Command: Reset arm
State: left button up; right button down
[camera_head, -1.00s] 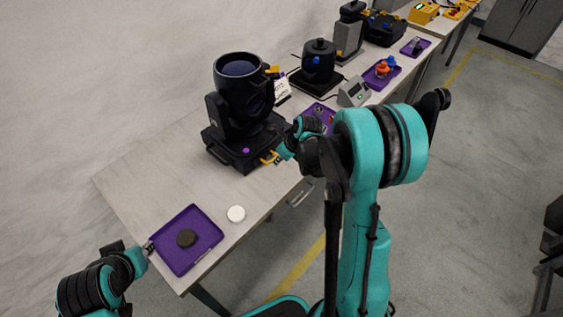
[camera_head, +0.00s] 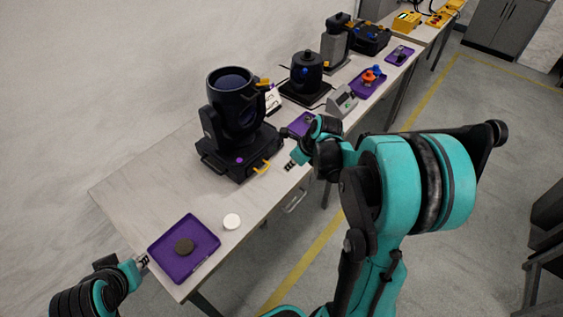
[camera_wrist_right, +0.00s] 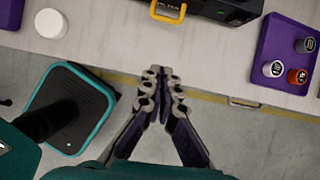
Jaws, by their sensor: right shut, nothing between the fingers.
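My right gripper (camera_head: 291,166) is shut and empty, just off the table's front edge. In the right wrist view its fingertips (camera_wrist_right: 163,78) meet over the floor below the table edge, apart from the yellow handle (camera_wrist_right: 168,10). The handle also shows in the head view (camera_head: 262,167), on the base of the black moving-head light (camera_head: 236,115). My left gripper (camera_head: 142,262) is at the left edge of the near purple tray (camera_head: 204,256); its fingers are too small to tell open from shut.
Another purple tray (camera_wrist_right: 264,50) with small canisters stands right of the light. Further devices stand along the table.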

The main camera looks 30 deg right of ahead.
jog(key=shift+r, duration=0.1)
jog(key=s+a+r+n+t+h, duration=0.1)
jog(key=s+a+r+n, duration=0.3)
jog(key=n, duration=1.1)
jog(key=s+a+r+n+t+h, duration=0.1)
jog(key=s+a+r+n, duration=0.4)
jog(key=n, duration=1.1)
jog(key=s+a, duration=0.3)
jog(key=s, duration=0.3)
jog(key=shift+s+a, duration=0.25)
jog(key=shift+s, duration=0.1)
